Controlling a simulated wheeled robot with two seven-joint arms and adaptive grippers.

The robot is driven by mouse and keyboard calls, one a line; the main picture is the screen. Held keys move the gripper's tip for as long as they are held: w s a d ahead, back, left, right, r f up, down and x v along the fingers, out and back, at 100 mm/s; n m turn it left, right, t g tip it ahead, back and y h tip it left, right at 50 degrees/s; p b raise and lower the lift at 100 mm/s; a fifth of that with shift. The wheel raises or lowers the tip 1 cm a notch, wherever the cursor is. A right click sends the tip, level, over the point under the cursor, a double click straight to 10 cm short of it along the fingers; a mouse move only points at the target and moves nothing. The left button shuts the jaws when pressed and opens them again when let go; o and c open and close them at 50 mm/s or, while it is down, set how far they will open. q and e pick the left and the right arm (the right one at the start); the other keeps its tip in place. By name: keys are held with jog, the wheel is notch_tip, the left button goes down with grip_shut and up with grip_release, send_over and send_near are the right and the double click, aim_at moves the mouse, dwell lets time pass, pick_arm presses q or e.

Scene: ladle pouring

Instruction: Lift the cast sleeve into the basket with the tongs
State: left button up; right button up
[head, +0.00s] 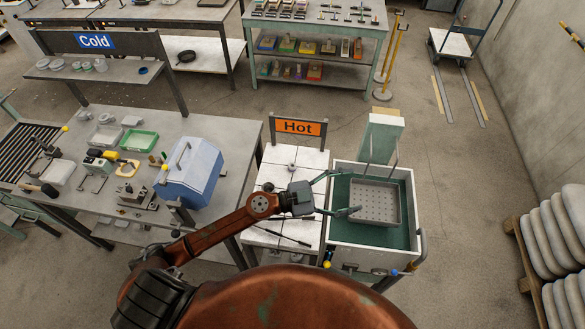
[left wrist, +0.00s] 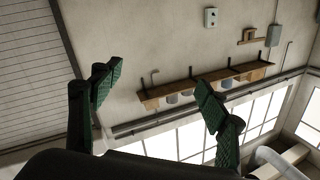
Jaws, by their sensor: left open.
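My left gripper (head: 347,191) is open and empty. Its two fingers are spread above the left side of a perforated grey metal basket (head: 375,203). In the left wrist view, the open green-padded fingers (left wrist: 157,78) have nothing between them. The basket sits in a pale tank (head: 345,258) with a dark green interior. A small grey round piece (head: 292,167), possibly the cast sleeve, is on the white-tiled hot table (head: 310,160). A thin dark tool (head: 283,234), possibly the tongs, lies on that table's front part, near my forearm. My right gripper is not in view.
The orange Hot sign (head: 298,127) stands behind the tiled table. A blue box (head: 190,172) and several tools crowd the grey bench (head: 232,133) on the left. Pale sacks (head: 550,240) are stacked at the right. Floor between tank and sacks is clear.

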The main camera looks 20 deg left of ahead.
pick_arm(q)
notch_tip(320, 180, down, 6)
jog(key=s+d+r+m+g, duration=0.1)
jog(key=s+d+m+g, duration=0.1)
jog(key=g, duration=0.2)
jog(key=n+g+y, duration=0.2)
jog(key=g+y, duration=0.4)
jog(key=y, duration=0.8)
send_over(280, 228)
jog(key=a, duration=0.2)
notch_tip(280, 228, down, 20)
jog(key=shift+s+d+r, duration=0.1)
jog(key=shift+s+d, duration=0.05)
jog(key=shift+d, duration=0.1)
jog(key=f+b, duration=0.2)
jog(key=f, duration=0.1)
jog(key=f+b, duration=0.1)
jog(key=f, duration=0.2)
jog(key=d+f+b, duration=0.1)
jog(key=f+b, duration=0.1)
jog(key=f, duration=0.1)
jog(key=shift+b, duration=0.35)
jog(key=c, duration=0.7)
